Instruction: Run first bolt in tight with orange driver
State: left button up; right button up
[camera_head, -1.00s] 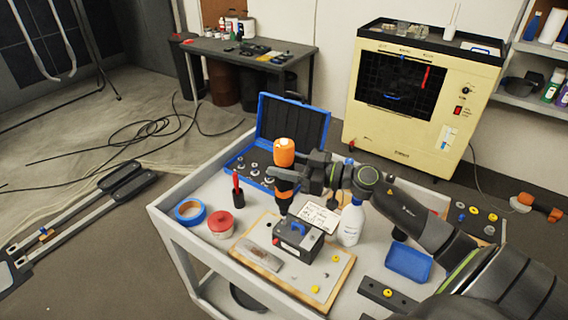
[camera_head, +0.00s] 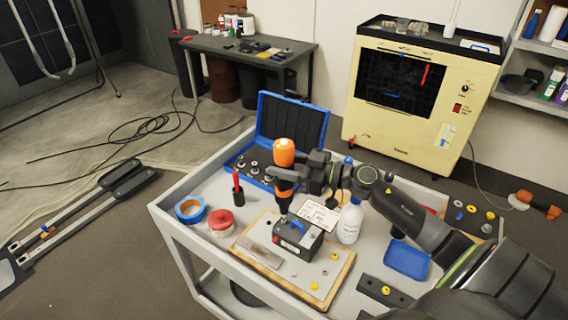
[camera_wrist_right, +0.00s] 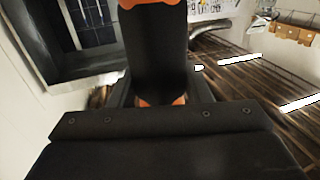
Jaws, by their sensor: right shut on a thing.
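An orange and black driver (camera_head: 284,153) stands upright in my right gripper (camera_head: 285,176), above the cart top. In the right wrist view the driver's black body (camera_wrist_right: 155,50) sits between the fingers. The driver is above and behind a small dark device (camera_head: 298,238) with a blue part on top, which rests on a wooden-edged board (camera_head: 322,278). Yellow bolt heads (camera_head: 314,286) show on the board's front part. The driver's lower tip is hard to make out against the device. My left gripper is not in view.
On the cart are an open blue case (camera_head: 290,125), blue tape (camera_head: 190,208), a red-lidded tub (camera_head: 221,222), a holder with a red tool (camera_head: 237,190), a white bottle (camera_head: 350,222) and a blue tray (camera_head: 407,260). A cream cabinet (camera_head: 400,130) stands behind.

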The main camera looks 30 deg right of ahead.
aim_at(284, 141)
jog(key=shift+f, duration=0.9)
dwell(1.9)
jog(key=shift+r, duration=0.1)
jog(key=shift+r+p, duration=1.55)
jog(key=shift+p, duration=0.85)
notch_tip(284, 141, up, 6)
jog(key=p, duration=0.8)
jog(key=shift+f, duration=0.1)
